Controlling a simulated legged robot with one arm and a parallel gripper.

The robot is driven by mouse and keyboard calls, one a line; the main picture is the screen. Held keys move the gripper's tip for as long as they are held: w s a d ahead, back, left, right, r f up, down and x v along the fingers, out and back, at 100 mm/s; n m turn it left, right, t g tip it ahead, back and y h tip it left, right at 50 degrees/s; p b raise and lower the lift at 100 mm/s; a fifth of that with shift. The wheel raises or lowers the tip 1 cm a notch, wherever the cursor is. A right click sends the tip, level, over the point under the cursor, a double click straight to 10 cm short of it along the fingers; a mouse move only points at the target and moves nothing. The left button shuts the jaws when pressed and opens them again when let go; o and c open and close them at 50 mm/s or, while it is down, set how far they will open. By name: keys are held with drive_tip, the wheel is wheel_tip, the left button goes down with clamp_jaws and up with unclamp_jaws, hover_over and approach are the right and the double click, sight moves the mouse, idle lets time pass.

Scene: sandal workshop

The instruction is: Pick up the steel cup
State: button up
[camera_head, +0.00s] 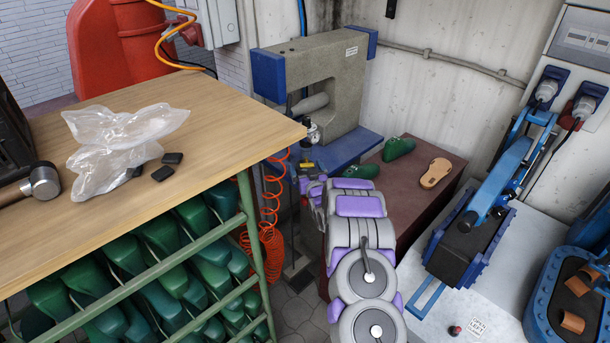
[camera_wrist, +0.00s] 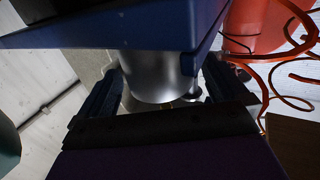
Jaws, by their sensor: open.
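A shiny silver cylinder, which looks like the steel cup (camera_wrist: 155,75), shows in the wrist view against a blue metal surface (camera_wrist: 120,28). My gripper (camera_wrist: 163,85) is open, with one dark finger on each side of the cup. I cannot tell whether either finger touches it. In the head view my gripper (camera_head: 313,193) is beside the left end of the blue press bed (camera_head: 345,150), and I cannot make out the cup there. The cup's far side is hidden.
A wooden-topped bench (camera_head: 200,200) stands at the left, with a hammer (camera_head: 40,184) and plastic bag (camera_head: 115,140). Orange coiled hose (camera_head: 268,205) hangs close left of my gripper. A brown box (camera_head: 400,195) bears green lasts and a sole (camera_head: 436,172). A blue machine (camera_head: 470,240) stands right.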

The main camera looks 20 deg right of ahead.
drive_tip(key=shift+c, duration=0.5)
drive_tip(key=c, duration=1)
drive_tip(key=shift+r, duration=0.15)
drive_tip(key=shift+c, duration=0.2)
